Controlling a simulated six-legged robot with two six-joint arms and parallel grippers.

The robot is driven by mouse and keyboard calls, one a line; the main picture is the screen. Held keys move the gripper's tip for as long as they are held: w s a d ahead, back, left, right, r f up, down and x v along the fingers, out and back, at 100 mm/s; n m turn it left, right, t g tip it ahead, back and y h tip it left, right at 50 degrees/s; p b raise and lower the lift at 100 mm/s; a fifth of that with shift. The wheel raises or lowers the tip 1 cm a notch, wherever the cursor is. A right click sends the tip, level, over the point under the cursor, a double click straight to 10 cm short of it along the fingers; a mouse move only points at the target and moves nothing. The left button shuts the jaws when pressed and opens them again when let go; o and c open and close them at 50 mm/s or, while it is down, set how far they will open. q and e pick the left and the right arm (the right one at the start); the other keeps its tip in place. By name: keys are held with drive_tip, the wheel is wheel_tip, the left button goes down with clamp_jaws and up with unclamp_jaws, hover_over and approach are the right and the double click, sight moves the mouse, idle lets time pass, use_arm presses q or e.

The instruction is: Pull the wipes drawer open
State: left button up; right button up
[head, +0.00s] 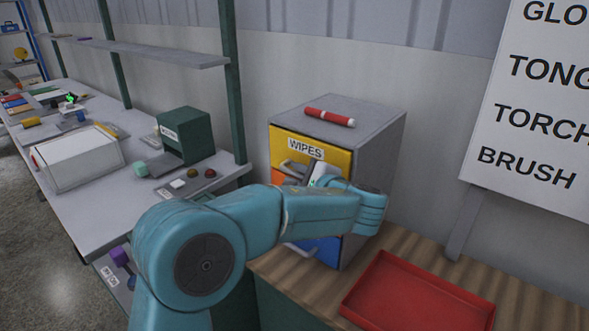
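The wipes drawer (334,157) is the yellow top drawer of a small grey cabinet (374,132), marked with a white WIPES label. Its front looks flush with the cabinet. A pale bar handle (287,169) shows at its lower left part. My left gripper (314,178) is in front of the yellow front, at the handle's right part. My teal wrist and forearm hide much of the lower drawers and part of the handle. I cannot tell whether the fingers touch the handle or are closed on it. My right gripper is out of view.
A red marker-like cylinder (330,117) lies on the cabinet top. A red tray (418,295) lies on the wooden bench at right. A cluttered grey workbench (90,208) stands at left.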

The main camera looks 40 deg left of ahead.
use_arm(q)
drive_tip(key=shift+w+a, duration=0.2)
drive_tip(key=shift+a, duration=0.45)
drive_tip(key=shift+w+f, duration=0.15)
clamp_jaws()
